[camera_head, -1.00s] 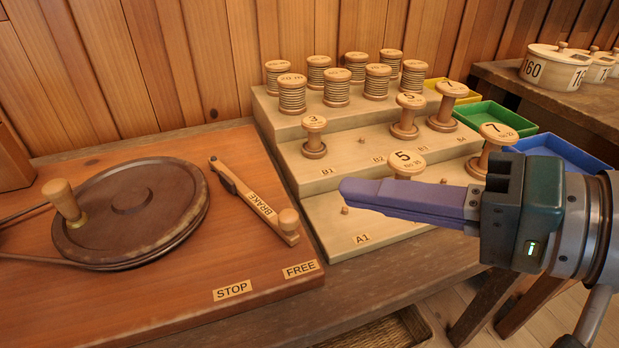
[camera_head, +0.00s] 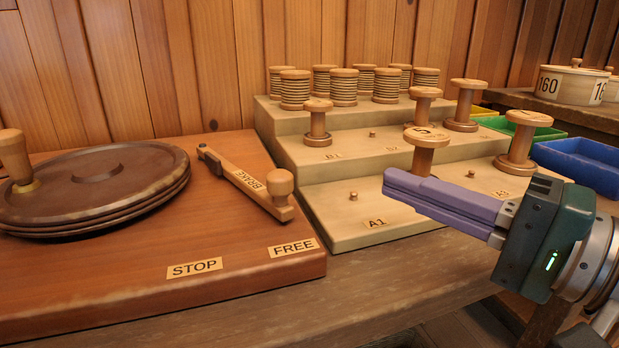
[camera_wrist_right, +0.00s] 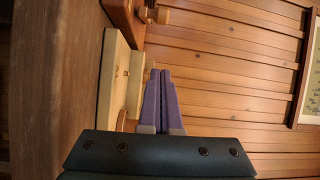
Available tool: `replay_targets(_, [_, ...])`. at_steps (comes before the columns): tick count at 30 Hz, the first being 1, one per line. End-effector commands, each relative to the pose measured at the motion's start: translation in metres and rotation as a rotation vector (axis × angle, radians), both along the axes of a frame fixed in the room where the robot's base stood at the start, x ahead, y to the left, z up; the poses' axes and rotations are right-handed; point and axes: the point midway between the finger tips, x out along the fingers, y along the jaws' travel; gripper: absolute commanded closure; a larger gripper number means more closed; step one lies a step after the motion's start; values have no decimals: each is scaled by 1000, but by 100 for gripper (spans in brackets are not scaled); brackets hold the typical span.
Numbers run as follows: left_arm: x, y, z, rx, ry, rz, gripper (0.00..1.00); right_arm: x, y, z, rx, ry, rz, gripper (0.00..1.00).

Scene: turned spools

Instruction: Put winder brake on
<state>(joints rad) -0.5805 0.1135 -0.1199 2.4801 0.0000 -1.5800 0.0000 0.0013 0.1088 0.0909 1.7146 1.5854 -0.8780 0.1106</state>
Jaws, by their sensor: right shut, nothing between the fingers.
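The brake lever (camera_head: 244,182) is a wooden bar marked BRAKE with a round knob (camera_head: 280,183) at its near end. It lies on the reddish winder board, and its knob end points toward the FREE label (camera_head: 293,247). The STOP label (camera_head: 194,268) is to the left of it. The round brown winder wheel (camera_head: 95,180) with an upright handle is left of the lever. My right gripper (camera_head: 386,182) has purple fingers, shut and empty, in front of the stepped rack and to the right of the knob, apart from it. Its fingers also show in the right wrist view (camera_wrist_right: 161,75). My left gripper is out of view.
The stepped rack (camera_head: 345,239) holds several spools, some wound with thread. Green and blue trays (camera_head: 585,160) and lidded pots (camera_head: 570,83) stand at the right. The board is clear around the STOP label.

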Motion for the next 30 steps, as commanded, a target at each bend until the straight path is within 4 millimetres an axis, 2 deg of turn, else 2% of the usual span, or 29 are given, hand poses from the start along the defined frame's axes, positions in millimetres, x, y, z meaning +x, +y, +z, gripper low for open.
replay_targets(7, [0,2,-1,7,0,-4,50,11,12,1,1,-1,1,100])
replay_targets(21, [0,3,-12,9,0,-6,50,70,73,2,1,-1,3,100])
replay_targets(30, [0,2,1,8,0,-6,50,38,87,0,-2,2,2,100])
